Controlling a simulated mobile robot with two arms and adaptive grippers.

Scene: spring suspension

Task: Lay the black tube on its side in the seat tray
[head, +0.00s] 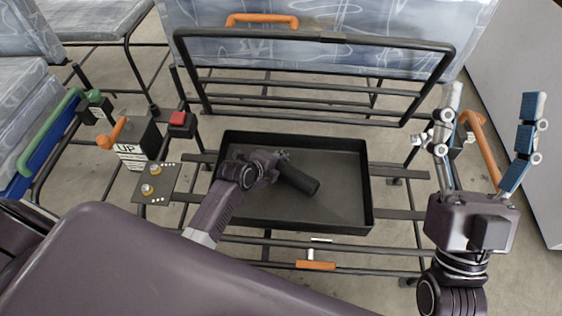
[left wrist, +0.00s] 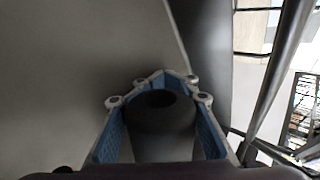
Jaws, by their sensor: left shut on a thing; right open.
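The black tube (head: 297,177) lies on its side or nearly so, low over the floor of the black seat tray (head: 345,208); I cannot tell if it touches the floor. My left gripper (head: 275,165) is over the tray and mostly hides its own fingers in the head view. In the left wrist view the blue-padded fingers (left wrist: 158,130) are closed around the tube (left wrist: 160,112), whose open end faces up in the picture. My right gripper (head: 484,145) is open and empty, right of the tray, fingers pointing up in the picture.
A black tubular frame (head: 320,38) stands behind the tray. A lever box marked UP (head: 137,145), a red button (head: 183,120) and a plate with yellow knobs (head: 154,184) are to the left. An orange handle (head: 316,265) is in front. The tray's right side is clear.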

